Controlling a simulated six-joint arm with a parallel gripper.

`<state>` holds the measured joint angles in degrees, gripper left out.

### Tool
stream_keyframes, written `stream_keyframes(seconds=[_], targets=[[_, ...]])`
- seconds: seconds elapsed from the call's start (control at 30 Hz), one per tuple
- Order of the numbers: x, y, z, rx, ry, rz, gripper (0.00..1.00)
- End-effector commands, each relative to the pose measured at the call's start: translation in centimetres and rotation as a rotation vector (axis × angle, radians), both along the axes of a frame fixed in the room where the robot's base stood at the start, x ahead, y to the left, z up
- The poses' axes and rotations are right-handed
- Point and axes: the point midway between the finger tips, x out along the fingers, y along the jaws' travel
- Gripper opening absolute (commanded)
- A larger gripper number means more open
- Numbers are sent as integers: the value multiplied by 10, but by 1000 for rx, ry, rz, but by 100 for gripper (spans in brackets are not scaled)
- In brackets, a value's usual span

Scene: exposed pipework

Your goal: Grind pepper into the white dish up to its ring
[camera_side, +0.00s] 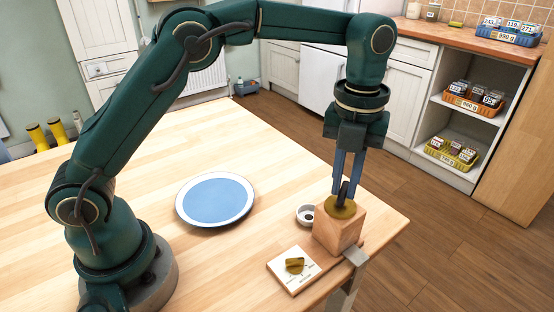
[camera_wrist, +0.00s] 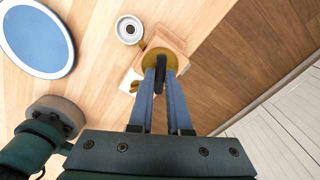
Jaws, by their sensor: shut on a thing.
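The pepper mill is a wooden box (camera_side: 340,231) with a round brass top (camera_side: 343,209), at the table's right corner; it also shows in the wrist view (camera_wrist: 171,42). My gripper (camera_side: 345,186) points down over it. Its blue fingers are closed on a dark upright handle (camera_wrist: 160,72) above the brass top. The small white dish (camera_side: 304,211) sits on the table against or close beside the box's left side. In the wrist view the dish (camera_wrist: 129,30) has a grey inside with a darker centre. Its ring and the pepper level are too small to tell.
A pale square board (camera_side: 281,277) with a brass piece (camera_side: 295,265) lies in front of the box. A grey metal clamp (camera_side: 356,254) is at the table edge by the box. A blue plate with white rim (camera_side: 215,198) lies left; the table around it is clear.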

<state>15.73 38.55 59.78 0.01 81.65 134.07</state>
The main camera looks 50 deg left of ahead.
Motion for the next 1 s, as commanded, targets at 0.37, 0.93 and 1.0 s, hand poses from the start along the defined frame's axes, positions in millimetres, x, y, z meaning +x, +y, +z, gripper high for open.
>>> stream_keyframes(seconds=[0.37,0.93,1.0], targets=[[0,-1,0,-2,0,-157,0],[0,-1,0,-1,0,-180,24],[0,-1,0,-1,0,-179,46]])
